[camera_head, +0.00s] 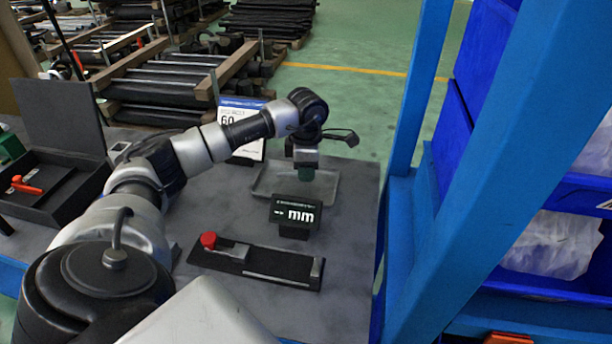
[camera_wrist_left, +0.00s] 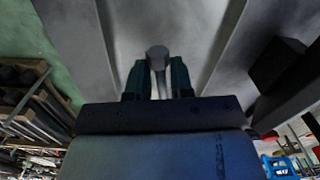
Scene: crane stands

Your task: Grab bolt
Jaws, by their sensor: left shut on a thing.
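My left gripper (camera_head: 306,174) points down over the shallow grey tray (camera_head: 262,182) at the far side of the table. In the left wrist view the bolt (camera_wrist_left: 158,54) is grey with a wide head. Its shank runs between the two green-dark fingers of the left gripper (camera_wrist_left: 158,82), which are shut on it. The tray floor shows behind the bolt. In the head view the bolt is hidden by the gripper and cannot be made out. My right gripper is not in view.
A display reading "mm" (camera_head: 296,214) stands in front of the tray. Nearer is a black measuring device with a red knob (camera_head: 208,240). A black open case (camera_head: 62,190) lies left. Blue rack posts (camera_head: 420,150) with blue bins (camera_head: 455,140) stand right. A white sign (camera_head: 240,112) is behind my arm.

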